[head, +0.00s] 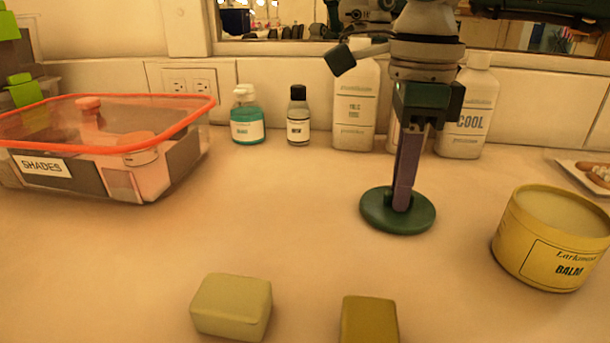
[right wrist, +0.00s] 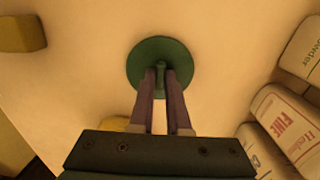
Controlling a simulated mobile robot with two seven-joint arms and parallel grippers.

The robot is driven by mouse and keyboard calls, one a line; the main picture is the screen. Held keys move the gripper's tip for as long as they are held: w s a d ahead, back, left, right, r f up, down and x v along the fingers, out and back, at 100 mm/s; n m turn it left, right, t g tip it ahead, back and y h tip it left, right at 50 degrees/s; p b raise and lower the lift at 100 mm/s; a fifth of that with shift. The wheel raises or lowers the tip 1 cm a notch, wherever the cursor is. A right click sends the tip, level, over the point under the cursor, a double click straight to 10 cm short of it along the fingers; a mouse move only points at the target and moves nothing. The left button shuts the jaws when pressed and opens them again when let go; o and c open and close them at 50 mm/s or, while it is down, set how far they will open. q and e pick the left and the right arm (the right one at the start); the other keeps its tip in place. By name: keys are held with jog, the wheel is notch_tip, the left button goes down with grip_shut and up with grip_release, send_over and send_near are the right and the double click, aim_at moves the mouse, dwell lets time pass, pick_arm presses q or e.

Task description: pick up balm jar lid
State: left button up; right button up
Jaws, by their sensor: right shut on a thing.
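The balm jar lid (head: 375,211) is a dark green round disc with a small knob in its middle. In the head view it is flat, at the centre right of the counter; I cannot tell whether it touches the surface. My right gripper (head: 402,203) points straight down, its purple-grey fingers shut on the knob. In the right wrist view the lid (right wrist: 160,48) lies just beyond the fingertips (right wrist: 160,78), with the knob between them. The yellow balm jar (head: 545,250) stands open to the right, pale balm inside. My left gripper is not in view.
Two soap-like blocks, one pale (head: 231,306) and one olive (head: 369,320), lie in front. An orange-rimmed clear bin (head: 70,185) stands at left. Several bottles, including a COOL bottle (head: 465,115), line the back wall. A small tray (head: 565,165) is at right. The middle counter is clear.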

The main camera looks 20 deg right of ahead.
grip_shut()
jog(key=shift+r, duration=0.1)
